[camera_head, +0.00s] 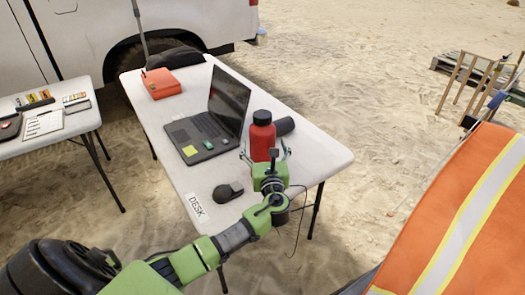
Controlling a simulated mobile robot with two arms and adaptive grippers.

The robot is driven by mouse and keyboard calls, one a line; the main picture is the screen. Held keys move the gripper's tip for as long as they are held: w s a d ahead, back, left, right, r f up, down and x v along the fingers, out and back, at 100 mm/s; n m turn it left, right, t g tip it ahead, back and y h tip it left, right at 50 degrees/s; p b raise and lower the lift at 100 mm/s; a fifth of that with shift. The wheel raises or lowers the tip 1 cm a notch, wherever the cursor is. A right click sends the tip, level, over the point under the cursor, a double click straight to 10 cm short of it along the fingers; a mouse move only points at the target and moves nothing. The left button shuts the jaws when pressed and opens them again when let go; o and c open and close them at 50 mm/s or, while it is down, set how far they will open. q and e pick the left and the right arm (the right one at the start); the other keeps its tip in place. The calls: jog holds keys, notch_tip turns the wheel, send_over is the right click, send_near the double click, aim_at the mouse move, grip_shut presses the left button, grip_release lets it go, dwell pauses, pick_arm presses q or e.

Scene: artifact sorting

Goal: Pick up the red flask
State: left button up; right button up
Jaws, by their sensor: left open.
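The red flask (262,139) stands upright on the white folding table (305,172), to the right of the laptop. It has a black cap, and its lower part is partly hidden by my left gripper. My left gripper (264,155) is open at the near side of the flask, with one finger to each side of it in the picture. I cannot tell whether the fingers touch the flask. My right gripper is not in view.
An open laptop (205,130) with a yellow note is left of the flask. A dark cylinder (285,126) lies behind it, and a dark mouse-like object (228,192) sits near the front edge. An orange case (161,83) lies at the back. Another table (60,140) stands left.

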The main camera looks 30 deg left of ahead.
pick_arm(q)
jog(key=x, duration=0.4)
jog(key=shift+w+a+r, duration=0.2)
jog(key=shift+w, duration=0.1)
jog(key=c, duration=1.9)
jog(key=shift+r, duration=0.15)
jog(key=c, duration=0.3)
